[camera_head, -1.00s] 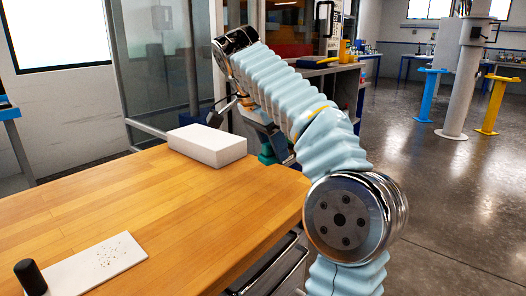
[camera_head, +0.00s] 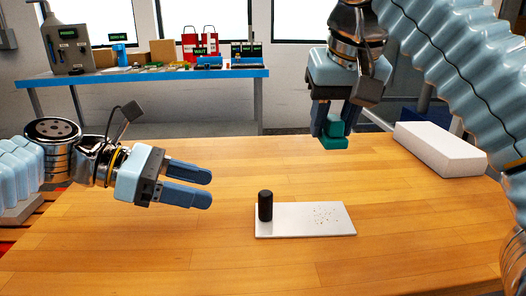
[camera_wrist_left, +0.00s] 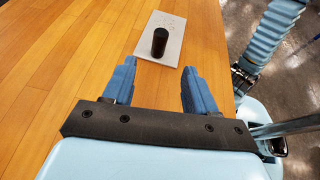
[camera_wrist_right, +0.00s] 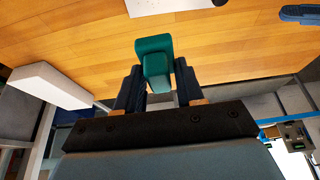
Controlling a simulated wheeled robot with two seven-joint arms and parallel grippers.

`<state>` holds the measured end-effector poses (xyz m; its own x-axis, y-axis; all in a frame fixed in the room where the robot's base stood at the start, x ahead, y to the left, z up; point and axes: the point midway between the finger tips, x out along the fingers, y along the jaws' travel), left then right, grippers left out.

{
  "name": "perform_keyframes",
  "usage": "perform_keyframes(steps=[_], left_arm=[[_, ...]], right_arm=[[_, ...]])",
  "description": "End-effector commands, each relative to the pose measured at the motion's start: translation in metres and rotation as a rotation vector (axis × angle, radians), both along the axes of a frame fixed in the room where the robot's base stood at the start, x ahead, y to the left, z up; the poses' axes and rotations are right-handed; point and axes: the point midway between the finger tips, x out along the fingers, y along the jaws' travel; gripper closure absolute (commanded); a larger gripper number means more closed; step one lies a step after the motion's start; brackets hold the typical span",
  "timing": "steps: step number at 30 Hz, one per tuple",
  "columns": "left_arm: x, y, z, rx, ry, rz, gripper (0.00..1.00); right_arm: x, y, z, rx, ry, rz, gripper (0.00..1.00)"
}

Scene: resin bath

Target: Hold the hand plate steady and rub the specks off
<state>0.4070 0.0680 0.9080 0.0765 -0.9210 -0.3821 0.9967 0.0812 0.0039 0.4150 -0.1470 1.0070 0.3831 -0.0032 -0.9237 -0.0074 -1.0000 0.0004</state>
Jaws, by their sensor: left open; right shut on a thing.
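The white hand plate (camera_head: 290,226) lies flat on the wooden table, with a black upright handle (camera_head: 265,206) at its left end and dark specks (camera_head: 326,215) on its right part. In the left wrist view the plate (camera_wrist_left: 172,50) lies beyond the fingertips. My left gripper (camera_head: 211,187) is open and empty, to the left of the handle and apart from it. My right gripper (camera_head: 333,132) is shut on a green block (camera_head: 334,140), held above the table behind the plate. The block also shows in the right wrist view (camera_wrist_right: 154,48).
A white box (camera_head: 440,150) lies at the table's right rear. A blue-edged bench (camera_head: 140,76) with red containers and small items stands behind, apart from the table. The wooden surface around the plate is clear.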

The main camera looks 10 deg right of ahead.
Motion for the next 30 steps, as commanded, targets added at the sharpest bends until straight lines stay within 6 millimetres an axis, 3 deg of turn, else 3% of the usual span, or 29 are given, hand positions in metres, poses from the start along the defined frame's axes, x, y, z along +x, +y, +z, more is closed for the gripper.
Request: perform_keyframes(steps=[9,15,27,30], left_arm=[[0.005,-0.060,-0.026,0.002,0.002,-0.002,0.43],[0.007,-0.086,-0.036,0.001,0.001,-0.002,0.43],[0.008,-0.095,-0.040,0.001,0.000,0.001,0.43],[0.008,-0.095,-0.040,0.001,0.000,0.001,0.55]], right_arm=[[0.000,-0.001,0.000,0.000,0.000,-0.005,0.87],[0.000,-0.001,0.000,0.000,0.000,-0.005,0.87],[0.000,-0.001,0.000,0.000,0.000,-0.006,0.87],[0.000,-0.001,0.000,0.000,0.000,-0.006,0.87]])
